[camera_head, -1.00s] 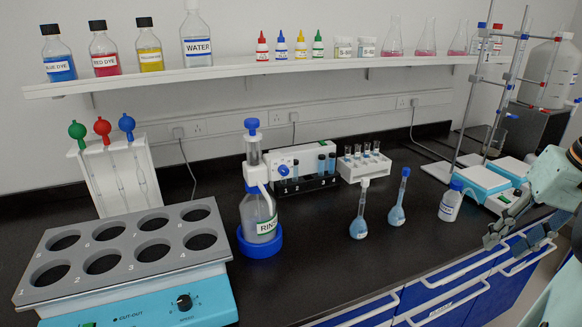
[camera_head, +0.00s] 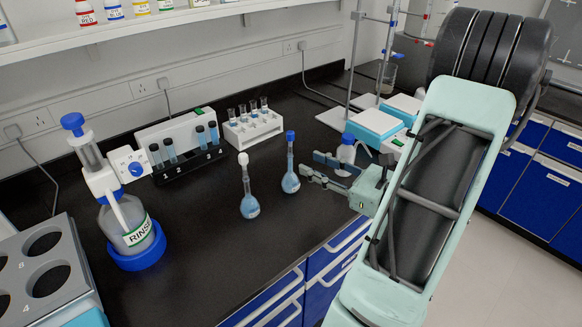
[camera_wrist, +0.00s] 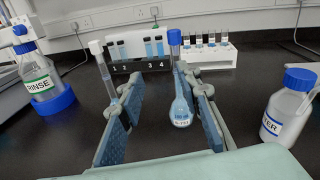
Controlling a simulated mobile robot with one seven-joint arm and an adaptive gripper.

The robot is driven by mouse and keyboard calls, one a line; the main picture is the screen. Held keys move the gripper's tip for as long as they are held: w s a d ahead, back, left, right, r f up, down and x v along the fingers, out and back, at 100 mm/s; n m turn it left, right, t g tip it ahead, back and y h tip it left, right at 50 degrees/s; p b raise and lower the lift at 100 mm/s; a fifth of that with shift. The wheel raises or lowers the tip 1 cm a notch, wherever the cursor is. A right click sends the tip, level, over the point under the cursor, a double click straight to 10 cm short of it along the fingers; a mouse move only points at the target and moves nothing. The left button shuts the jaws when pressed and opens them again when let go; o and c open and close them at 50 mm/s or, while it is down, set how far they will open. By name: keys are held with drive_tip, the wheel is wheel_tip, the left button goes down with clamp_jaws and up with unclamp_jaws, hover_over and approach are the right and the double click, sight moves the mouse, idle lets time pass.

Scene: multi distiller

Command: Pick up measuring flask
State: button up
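Two measuring flasks with light-blue liquid stand upright on the black bench. The white-capped flask (camera_head: 249,205) is left of the blue-capped flask (camera_head: 290,182) in the head view. My gripper (camera_head: 318,169) is open and empty, reaching in from the right, just right of the blue-capped flask. In the wrist view my gripper (camera_wrist: 158,88) points toward the flasks. The blue-capped flask (camera_wrist: 181,108) stands ahead, close to the right finger's inner side in the picture. The white-capped flask (camera_wrist: 103,62) is at the left finger, which hides its lower part.
A labelled white bottle with a blue cap (camera_head: 345,152) stands behind my gripper. A white tube rack (camera_head: 254,130), a black tube rack (camera_head: 187,165) and a rinse bottle (camera_head: 126,225) are further left. Teal devices (camera_head: 375,124) lie behind. Bare bench lies in front of the flasks.

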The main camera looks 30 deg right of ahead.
sight(292, 144)
drive_tip(key=w, duration=0.3)
drive_tip(key=w+m, duration=0.1)
drive_tip(key=w, duration=0.3)
drive_tip(key=w+m+t+h, duration=0.1)
drive_tip(key=w, duration=0.3)
drive_tip(key=shift+a+r+p, duration=0.2)
drive_tip(key=shift+a+p, duration=0.05)
drive_tip(key=shift+p, duration=0.15)
drive_tip(key=shift+c, duration=0.7)
clamp_jaws()
